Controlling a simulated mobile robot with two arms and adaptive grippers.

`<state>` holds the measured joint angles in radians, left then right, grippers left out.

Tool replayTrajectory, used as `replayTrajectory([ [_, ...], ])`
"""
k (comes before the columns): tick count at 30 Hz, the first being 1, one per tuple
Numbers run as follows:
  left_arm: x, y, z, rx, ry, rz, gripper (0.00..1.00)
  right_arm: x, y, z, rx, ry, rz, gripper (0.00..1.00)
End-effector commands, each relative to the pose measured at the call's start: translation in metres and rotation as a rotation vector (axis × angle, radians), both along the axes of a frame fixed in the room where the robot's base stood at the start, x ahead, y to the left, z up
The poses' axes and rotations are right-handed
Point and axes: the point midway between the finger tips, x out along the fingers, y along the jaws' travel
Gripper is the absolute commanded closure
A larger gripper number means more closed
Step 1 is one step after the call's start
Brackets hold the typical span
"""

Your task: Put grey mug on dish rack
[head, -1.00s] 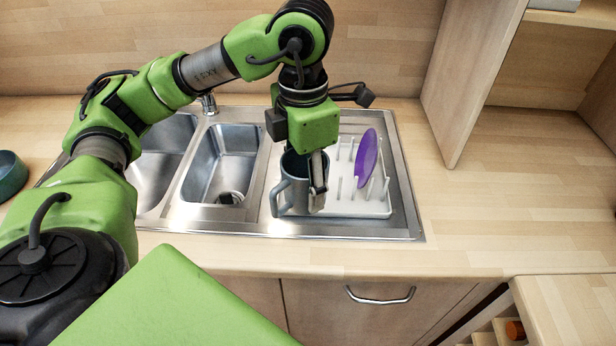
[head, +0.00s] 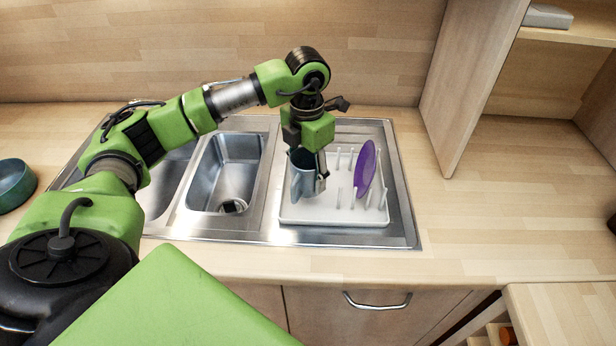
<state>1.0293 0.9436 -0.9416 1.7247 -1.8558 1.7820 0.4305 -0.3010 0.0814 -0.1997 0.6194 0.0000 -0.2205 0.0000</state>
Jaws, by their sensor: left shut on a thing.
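The grey mug (head: 302,177) is in my left gripper (head: 321,181), which is shut on its right side. The mug is upright with its handle toward the left front. It is over the left part of the white dish rack (head: 330,215); I cannot tell whether its base touches the rack. The rack has several upright pegs and lies on the sink's drainboard. A purple plate (head: 366,168) stands on edge among the pegs, to the right of the mug and apart from it. My right gripper is not in view.
Two metal sink basins (head: 222,172) lie left of the rack, the left one partly covered by my arm. A teal bowl (head: 14,184) sits at the far left of the counter. A wooden cabinet (head: 470,80) rises at the right. The counter right of the sink is clear.

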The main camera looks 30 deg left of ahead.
Motion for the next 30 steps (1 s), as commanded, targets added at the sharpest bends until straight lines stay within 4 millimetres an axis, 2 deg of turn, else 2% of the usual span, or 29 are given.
replayTrajectory([
  [6,0.011,0.006,-0.014,0.0,0.001,0.001,0.8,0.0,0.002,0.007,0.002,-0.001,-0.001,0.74],
  [12,0.01,0.005,-0.039,-0.001,0.002,-0.001,0.8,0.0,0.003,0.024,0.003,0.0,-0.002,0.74],
  [24,0.01,0.005,-0.048,-0.001,-0.002,-0.001,0.8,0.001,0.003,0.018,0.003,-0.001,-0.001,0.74],
  [25,0.01,0.005,-0.048,-0.001,-0.001,-0.001,0.45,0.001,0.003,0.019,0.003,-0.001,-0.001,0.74],
  [26,0.01,0.005,-0.047,-0.001,-0.001,-0.001,0.37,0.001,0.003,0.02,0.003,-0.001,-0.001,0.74],
  [27,0.01,0.005,-0.047,-0.001,0.0,-0.001,0.33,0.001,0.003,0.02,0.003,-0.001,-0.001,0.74],
  [30,0.01,0.005,-0.047,-0.001,0.0,-0.001,0.33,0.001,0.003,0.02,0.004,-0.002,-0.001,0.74],
])
